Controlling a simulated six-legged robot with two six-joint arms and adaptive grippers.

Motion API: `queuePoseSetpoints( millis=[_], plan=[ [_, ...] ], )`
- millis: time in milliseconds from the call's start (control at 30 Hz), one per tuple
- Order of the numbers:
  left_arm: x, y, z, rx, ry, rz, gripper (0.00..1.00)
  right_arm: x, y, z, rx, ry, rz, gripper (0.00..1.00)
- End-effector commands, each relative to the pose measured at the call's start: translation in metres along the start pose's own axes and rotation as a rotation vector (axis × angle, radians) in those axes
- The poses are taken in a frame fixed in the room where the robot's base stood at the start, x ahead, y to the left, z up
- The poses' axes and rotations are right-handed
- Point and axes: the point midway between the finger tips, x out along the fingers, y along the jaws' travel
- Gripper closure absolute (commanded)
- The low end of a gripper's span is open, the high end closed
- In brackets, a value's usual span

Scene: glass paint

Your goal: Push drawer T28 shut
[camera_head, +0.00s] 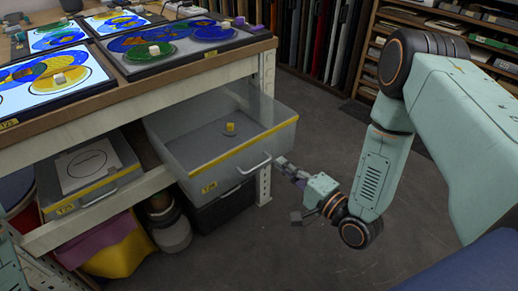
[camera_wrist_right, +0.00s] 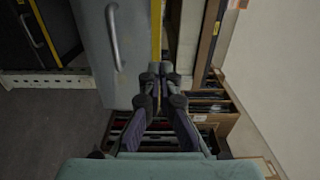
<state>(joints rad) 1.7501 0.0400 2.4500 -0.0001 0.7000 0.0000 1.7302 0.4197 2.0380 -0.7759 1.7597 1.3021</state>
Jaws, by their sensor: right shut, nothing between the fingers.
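Drawer T28 (camera_head: 190,163) is a clear grey bin with a yellow-edged front, pulled out below the bench top. Its pale bow handle (camera_head: 254,164) sits on the front panel. A small yellow block (camera_head: 230,128) lies inside. My right gripper (camera_head: 282,162) is shut and empty, just off the right part of the front, close to the handle. In the right wrist view the fingertips (camera_wrist_right: 160,72) overlap the edge of the grey front panel (camera_wrist_right: 90,45), beside the handle (camera_wrist_right: 114,37). I cannot tell whether they touch it. My left gripper is out of view.
A second drawer (camera_head: 131,178) with a drawn sheet sits to the left on the same shelf. Glass panels with coloured circles (camera_head: 190,35) lie on the bench top. Lower down are a dark crate (camera_head: 225,208) and a jar (camera_head: 170,235). The floor (camera_head: 300,250) in front is clear.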

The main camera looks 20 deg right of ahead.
Motion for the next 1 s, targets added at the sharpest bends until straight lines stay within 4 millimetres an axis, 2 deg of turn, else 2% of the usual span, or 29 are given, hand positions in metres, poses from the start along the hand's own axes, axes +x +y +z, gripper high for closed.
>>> queuePoseSetpoints(
  millis=[33, 300, 500, 700, 1000],
  plan=[
    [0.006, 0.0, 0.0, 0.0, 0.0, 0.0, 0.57, 0.011, 0.002, 0.002, -0.004, -0.005, -0.003, 1.0],
    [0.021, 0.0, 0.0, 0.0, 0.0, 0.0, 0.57, 0.061, 0.001, 0.002, -0.004, -0.007, -0.003, 1.0],
    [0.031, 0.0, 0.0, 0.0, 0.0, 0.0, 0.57, 0.088, 0.002, 0.002, -0.003, -0.005, -0.001, 1.0],
    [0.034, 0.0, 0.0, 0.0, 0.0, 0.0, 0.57, 0.099, 0.001, 0.001, -0.002, -0.003, 0.0, 1.0],
    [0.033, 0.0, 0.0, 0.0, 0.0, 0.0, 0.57, 0.099, 0.0, 0.001, -0.002, -0.003, 0.001, 1.0]
  ],
)
